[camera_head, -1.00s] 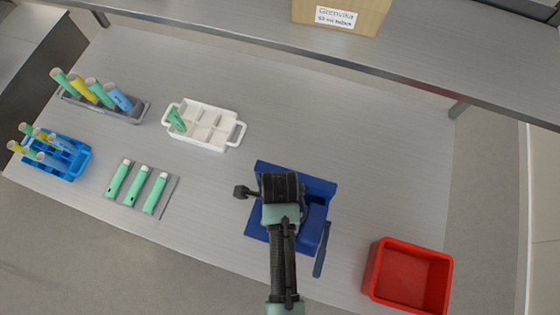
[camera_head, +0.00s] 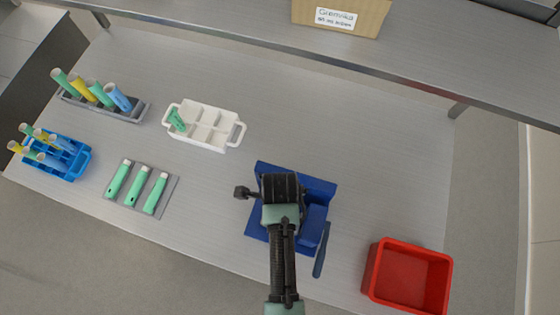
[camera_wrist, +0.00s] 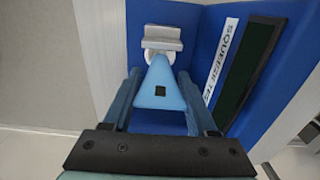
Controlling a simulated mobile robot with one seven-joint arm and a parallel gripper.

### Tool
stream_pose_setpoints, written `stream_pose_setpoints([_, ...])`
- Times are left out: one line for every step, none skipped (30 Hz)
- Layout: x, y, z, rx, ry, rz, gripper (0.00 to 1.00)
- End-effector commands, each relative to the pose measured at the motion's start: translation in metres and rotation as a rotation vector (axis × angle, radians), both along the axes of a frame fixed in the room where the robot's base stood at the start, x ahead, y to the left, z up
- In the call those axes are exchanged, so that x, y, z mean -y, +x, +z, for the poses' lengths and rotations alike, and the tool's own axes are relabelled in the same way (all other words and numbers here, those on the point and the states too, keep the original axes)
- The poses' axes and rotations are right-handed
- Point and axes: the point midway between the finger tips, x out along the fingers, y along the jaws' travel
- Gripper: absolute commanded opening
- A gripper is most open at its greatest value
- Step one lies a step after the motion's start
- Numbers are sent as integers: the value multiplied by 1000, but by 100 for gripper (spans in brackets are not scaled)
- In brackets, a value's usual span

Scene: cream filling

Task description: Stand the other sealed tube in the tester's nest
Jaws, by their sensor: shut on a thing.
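My gripper is shut on a light blue tube (camera_wrist: 160,75), with its fingers (camera_wrist: 160,92) on either side of it in the wrist view. The tube's wide flat end faces the camera and its narrow white end points away, at a pale grey block (camera_wrist: 163,37). I cannot tell whether that end is seated or only close to the block. The blue tester (camera_head: 262,170) is under my wrist in the head view, which hides the gripper and tube there. Its blue wall also shows in the wrist view (camera_wrist: 207,30), with a "SQUEEZE TE…" label (camera_wrist: 220,60) beside a dark panel.
A red bin (camera_head: 408,278) stands to the right. A white compartment tray (camera_head: 205,125) holds a green tube (camera_head: 177,120). A grey rack (camera_head: 135,114) and a blue rack (camera_head: 78,165) hold coloured tubes; green tubes lie on a grey plate (camera_head: 171,195). A shelf with a box spans the back.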

Motion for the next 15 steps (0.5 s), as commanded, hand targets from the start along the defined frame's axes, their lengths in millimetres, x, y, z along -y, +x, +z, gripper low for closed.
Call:
stream_pose_setpoints([0,0,0,1,0,0,3])
stream_pose_setpoints([0,0,0,1,0,0,3])
stream_pose_setpoints([0,0,0,1,0,0,3])
stream_pose_setpoints([0,0,-1,1,0,0,3])
stream_pose_setpoints([0,0,-1,1,0,0,3])
stream_pose_setpoints([0,0,-2,0,0,0,3])
stream_pose_setpoints([0,0,-3,0,0,0,3])
stream_pose_setpoints([0,0,-4,0,0,0,3])
stream_pose_setpoints([0,0,-5,0,0,-1,3])
stream_pose_setpoints([0,0,-6,1,0,-1,3])
stream_pose_setpoints([0,0,-7,1,0,-1,3])
stream_pose_setpoints([0,0,-9,1,0,-1,3])
stream_pose_setpoints([0,0,-10,1,0,-1,3])
stream_pose_setpoints([0,0,-11,1,1,-1,3])
stream_pose_setpoints([0,0,-12,1,1,-1,3])
